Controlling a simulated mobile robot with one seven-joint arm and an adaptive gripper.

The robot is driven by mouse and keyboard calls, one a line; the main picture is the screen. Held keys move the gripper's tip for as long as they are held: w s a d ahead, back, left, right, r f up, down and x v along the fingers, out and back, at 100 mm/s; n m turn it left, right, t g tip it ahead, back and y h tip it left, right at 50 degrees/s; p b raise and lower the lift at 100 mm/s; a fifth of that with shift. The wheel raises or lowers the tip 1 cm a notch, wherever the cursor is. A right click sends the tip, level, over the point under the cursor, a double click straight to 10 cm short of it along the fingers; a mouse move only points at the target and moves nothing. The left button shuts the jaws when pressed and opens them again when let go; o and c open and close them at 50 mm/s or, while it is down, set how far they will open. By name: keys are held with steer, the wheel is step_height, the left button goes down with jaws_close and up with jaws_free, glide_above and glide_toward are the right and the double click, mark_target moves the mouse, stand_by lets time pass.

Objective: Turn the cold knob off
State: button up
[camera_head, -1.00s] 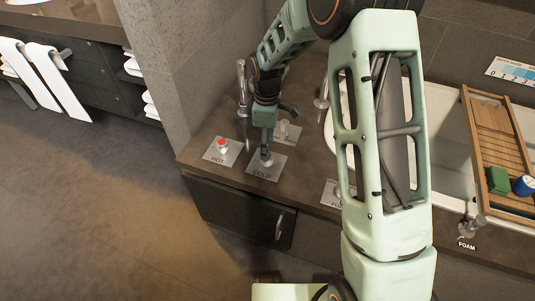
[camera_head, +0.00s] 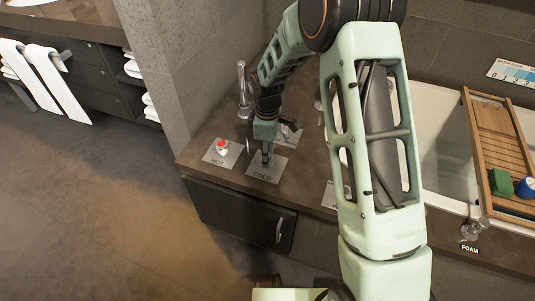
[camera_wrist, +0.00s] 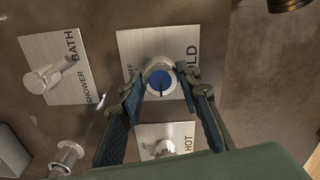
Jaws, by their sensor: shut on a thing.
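The cold knob (camera_wrist: 160,80) has a blue top with a dark pointer line and sits on a square metal plate (camera_wrist: 128,42) marked COLD. In the wrist view my gripper (camera_wrist: 161,88) has one finger on each side of the knob and is shut on it. In the head view the COLD plate (camera_head: 262,174) is on the dark counter, and my gripper (camera_head: 267,158) comes down onto the knob from above, hiding most of it. The OFF lettering is partly covered by the knob and a finger.
The red-topped hot knob (camera_head: 222,147) stands on its plate just left of COLD. A BATH/SHOWER lever (camera_wrist: 44,78) is close by. A tall metal spout (camera_head: 243,92) stands behind. A wooden tray (camera_head: 497,135) spans the tub at the right. A wall bounds the counter's left.

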steer(key=shift+m, duration=0.4)
steer(key=shift+c, duration=0.4)
steer(key=m, duration=0.3)
steer(key=shift+m+p, duration=0.3)
steer(key=shift+m, duration=0.1)
steer(key=m, duration=0.4)
steer(key=shift+m, duration=0.3)
steer(key=m+p, duration=0.1)
steer(key=m, duration=0.3)
steer(key=shift+m+p, duration=0.3)
steer(key=shift+m, duration=1.9)
steer(key=o, duration=1.2)
steer(key=shift+c, duration=0.2)
steer(key=shift+r, duration=0.15)
